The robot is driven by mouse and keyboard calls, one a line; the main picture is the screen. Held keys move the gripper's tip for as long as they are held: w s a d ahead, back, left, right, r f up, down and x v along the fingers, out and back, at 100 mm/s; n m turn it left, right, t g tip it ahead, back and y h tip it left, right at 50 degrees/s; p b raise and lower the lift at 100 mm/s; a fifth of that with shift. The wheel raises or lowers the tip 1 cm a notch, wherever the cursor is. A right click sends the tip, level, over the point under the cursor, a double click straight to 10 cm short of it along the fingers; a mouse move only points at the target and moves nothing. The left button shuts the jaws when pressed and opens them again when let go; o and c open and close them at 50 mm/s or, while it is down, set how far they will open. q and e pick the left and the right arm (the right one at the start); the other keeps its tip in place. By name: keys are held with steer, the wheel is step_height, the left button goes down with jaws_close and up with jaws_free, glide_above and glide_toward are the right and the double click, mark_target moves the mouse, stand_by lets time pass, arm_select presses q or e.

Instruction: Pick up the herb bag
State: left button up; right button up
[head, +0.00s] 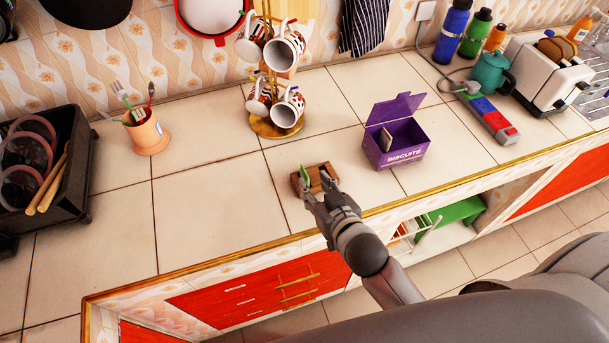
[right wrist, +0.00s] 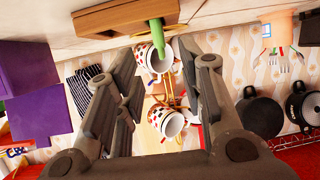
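A narrow green item (head: 304,172), which looks like the herb bag, stands upright in a small brown wooden holder (head: 324,168) near the counter's front edge. My right gripper (head: 319,188) is at the near side of the holder, its fingers apart and partly covering it. Nothing is between the fingers. My left gripper is not in view.
A purple biscuit box (head: 405,142) with its lid up stands right of the holder. A mug tree with mugs (head: 284,48) stands behind it. A utensil cup (head: 148,137) and a black rack (head: 85,150) are at the left. The tiles left of the holder are clear.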

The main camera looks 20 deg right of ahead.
mark_target(308, 177)
steer(key=shift+x, duration=0.85)
steer(key=shift+w+a+p, duration=0.1)
steer(key=shift+w+p, duration=0.2)
steer(key=shift+p, duration=0.05)
steer(key=shift+p+x, duration=0.65)
steer(key=shift+x, duration=1.6)
steer(key=c, duration=0.8)
